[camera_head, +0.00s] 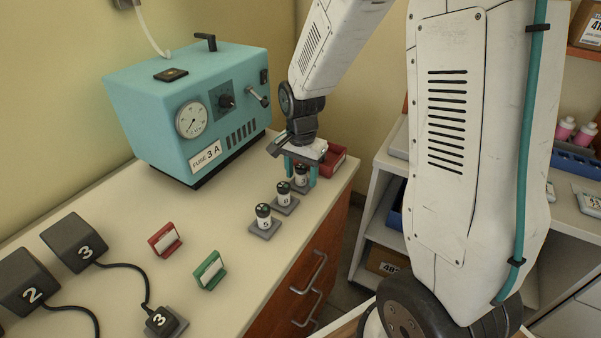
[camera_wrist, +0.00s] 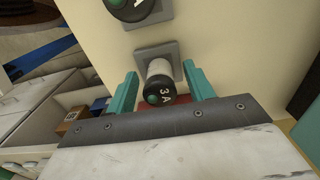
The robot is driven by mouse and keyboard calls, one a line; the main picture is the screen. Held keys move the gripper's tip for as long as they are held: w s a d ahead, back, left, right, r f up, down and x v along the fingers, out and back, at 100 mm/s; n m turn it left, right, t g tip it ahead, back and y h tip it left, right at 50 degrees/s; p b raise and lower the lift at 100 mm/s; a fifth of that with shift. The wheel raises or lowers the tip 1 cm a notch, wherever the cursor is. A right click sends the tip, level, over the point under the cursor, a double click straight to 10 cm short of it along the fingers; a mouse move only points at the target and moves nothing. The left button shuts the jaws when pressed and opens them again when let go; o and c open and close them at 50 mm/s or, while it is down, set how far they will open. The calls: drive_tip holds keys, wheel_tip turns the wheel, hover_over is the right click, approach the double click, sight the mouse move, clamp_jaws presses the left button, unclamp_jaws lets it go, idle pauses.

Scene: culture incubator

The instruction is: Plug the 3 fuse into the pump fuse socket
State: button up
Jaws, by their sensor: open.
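The 3 A fuse (camera_wrist: 158,92), a white cylinder with a black cap and green dot, stands on a small grey holder in the wrist view. In the head view this fuse (camera_head: 301,177) is the farthest of three in a row. My gripper (camera_wrist: 162,88) is open, with one teal finger on each side of the fuse. In the head view my gripper (camera_head: 300,172) points down over it. I cannot tell whether the fingers touch it. The teal pump (camera_head: 190,112) carries a "FUSE 3 A" label. A dark square fitting (camera_head: 171,74) on its top may be the socket.
Two other fuses (camera_head: 284,194) (camera_head: 264,216) stand nearer on grey holders. A red tray (camera_head: 334,160) lies behind my gripper. Red (camera_head: 165,239) and green (camera_head: 209,270) card stands and dark numbered blocks (camera_head: 75,243) with cables are at front left. The counter between pump and fuses is clear.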

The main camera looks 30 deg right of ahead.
sight(301, 166)
idle(0.9)
clamp_jaws()
drive_tip(key=shift+r, duration=0.15)
drive_tip(key=shift+r, duration=2.85)
